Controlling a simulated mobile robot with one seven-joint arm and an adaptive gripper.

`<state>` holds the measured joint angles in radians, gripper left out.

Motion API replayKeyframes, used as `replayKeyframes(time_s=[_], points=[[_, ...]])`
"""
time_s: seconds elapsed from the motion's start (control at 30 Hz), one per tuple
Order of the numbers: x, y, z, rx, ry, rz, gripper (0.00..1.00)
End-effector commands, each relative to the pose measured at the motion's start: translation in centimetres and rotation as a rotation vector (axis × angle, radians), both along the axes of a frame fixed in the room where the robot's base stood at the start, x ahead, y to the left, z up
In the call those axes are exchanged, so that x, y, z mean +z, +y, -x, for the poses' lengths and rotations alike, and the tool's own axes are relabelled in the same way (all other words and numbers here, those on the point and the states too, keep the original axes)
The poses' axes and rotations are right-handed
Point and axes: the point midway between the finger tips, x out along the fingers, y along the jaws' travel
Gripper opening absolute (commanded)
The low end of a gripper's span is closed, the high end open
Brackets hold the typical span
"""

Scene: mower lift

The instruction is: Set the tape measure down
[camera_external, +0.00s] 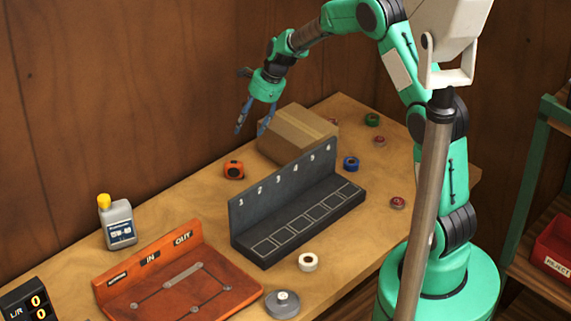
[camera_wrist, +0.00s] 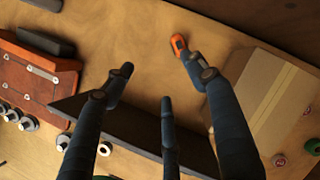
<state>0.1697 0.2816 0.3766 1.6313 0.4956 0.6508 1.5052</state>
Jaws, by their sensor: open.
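The orange tape measure (camera_external: 233,169) rests on the wooden table, left of the cardboard box and behind the dark numbered rack. My gripper (camera_external: 251,130) is above the table, higher than the tape measure and apart from it, with its blue fingers spread and nothing between them. In the wrist view the tape measure (camera_wrist: 179,43) shows just past the tip of the right finger, which hides part of it. The spread fingers (camera_wrist: 158,78) also show there.
The cardboard box (camera_external: 298,133) stands close beside my gripper. The numbered rack (camera_external: 290,205) has empty marked squares. A red-brown IN/OUT tray (camera_external: 222,290), a jug (camera_external: 119,226), a white tape roll (camera_external: 308,262) and several small rolls are around. Bare table lies left of the tape measure.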

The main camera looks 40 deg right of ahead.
Motion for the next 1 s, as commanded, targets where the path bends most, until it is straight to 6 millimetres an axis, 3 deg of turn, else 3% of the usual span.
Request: replayKeyframes(time_s=[0.03, 0.2, 0.5, 0.7, 1.0], points=[[2.0, 0.4, 0.9, 0.050, -0.021, 0.020, 0.57], [7.3, 1.8, 4.6, 0.246, -0.081, 0.103, 0.57], [15.2, 3.7, 12.3, 0.582, -0.178, 0.254, 0.57], [19.2, 4.7, 17.9, 0.801, -0.236, 0.361, 0.57], [23.3, 5.6, 26.8, 1.125, -0.304, 0.527, 0.57]])
